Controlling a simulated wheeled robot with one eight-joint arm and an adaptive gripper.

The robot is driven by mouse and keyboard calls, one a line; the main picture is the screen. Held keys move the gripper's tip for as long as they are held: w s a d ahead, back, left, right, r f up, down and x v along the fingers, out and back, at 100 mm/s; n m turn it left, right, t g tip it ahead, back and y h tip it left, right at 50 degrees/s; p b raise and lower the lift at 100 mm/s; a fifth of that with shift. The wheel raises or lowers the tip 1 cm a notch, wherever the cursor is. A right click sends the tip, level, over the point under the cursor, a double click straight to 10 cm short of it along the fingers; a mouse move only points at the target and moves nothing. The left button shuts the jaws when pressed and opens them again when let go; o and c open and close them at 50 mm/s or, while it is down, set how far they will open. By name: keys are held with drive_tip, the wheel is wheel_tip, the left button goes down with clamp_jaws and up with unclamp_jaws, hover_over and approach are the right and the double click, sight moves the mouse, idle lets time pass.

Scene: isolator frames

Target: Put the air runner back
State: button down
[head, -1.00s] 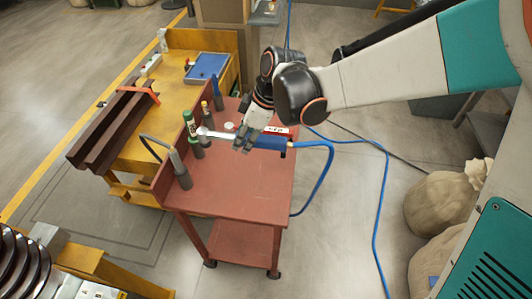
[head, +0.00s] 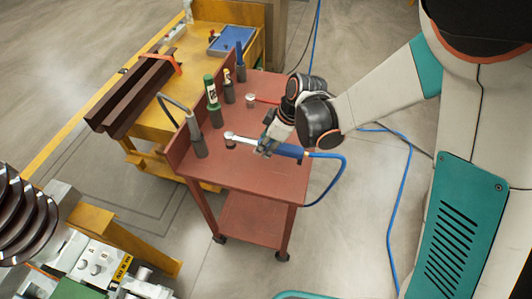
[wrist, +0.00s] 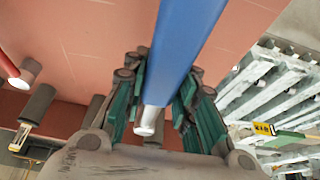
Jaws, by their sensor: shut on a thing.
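The air runner is a tool with a blue handle (head: 291,151) and a silver ratchet head (head: 231,136). It lies nearly level over the red cart (head: 275,182), head pointing left, with a blue hose at its right end. My gripper (head: 266,147) is shut on it between head and handle. In the wrist view the blue handle (wrist: 185,45) runs between my green-padded fingers (wrist: 158,95). A dark round holder shows just under the head; I cannot tell whether they touch.
Grey holders along the cart's left side carry a green bottle (head: 211,90), an orange-topped item (head: 228,78), a blue item (head: 239,55) and a grey tool (head: 197,135). A pale-topped holder (head: 251,100) stands behind. The cart's front is clear. A yellow bench (head: 155,125) adjoins left.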

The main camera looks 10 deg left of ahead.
drive_tip(key=shift+f+b, duration=0.65)
drive_tip(key=shift+f, duration=1.25)
drive_tip(key=shift+f, duration=0.1)
drive_tip(key=c, duration=1.3)
unclamp_jaws()
drive_tip(key=p+v, duration=0.4)
drive_tip(key=v, duration=0.8)
